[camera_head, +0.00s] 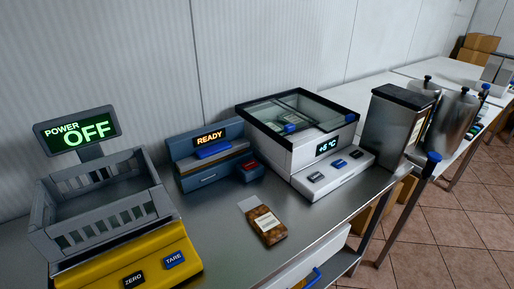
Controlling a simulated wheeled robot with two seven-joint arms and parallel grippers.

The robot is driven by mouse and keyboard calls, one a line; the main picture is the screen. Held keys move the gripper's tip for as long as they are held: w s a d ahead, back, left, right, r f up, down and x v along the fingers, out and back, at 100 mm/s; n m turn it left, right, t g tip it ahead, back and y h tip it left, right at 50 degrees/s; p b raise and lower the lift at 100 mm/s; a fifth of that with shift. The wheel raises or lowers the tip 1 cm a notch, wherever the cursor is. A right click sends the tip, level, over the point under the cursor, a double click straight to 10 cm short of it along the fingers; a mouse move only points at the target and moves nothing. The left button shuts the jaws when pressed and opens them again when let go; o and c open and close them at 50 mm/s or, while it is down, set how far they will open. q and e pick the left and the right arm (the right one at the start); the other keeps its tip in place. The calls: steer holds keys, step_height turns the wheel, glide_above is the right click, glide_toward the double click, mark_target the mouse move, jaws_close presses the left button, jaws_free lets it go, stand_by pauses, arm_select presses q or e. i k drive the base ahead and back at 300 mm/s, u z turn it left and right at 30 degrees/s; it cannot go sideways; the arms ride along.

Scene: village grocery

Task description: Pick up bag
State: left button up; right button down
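A small brown bag (267,226) with a white label and a pale grey top end lies flat on the steel counter (215,245). It is in the lower middle of the head view, in front of the sealing machine and the cold box. Nothing touches it from above. Neither of my grippers shows in the head view.
A yellow scale (130,262) with a grey basket (100,208) and a "POWER OFF" display stands at left. A "READY" machine (208,160) and a glass-lidded cold box (300,150) stand behind. Metal containers (455,125) stand at right. Counter around the bag is clear.

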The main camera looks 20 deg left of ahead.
mark_target(268, 226)
steer(key=z, duration=1.35)
steer(key=i, duration=1.15)
steer(key=u, duration=3.2)
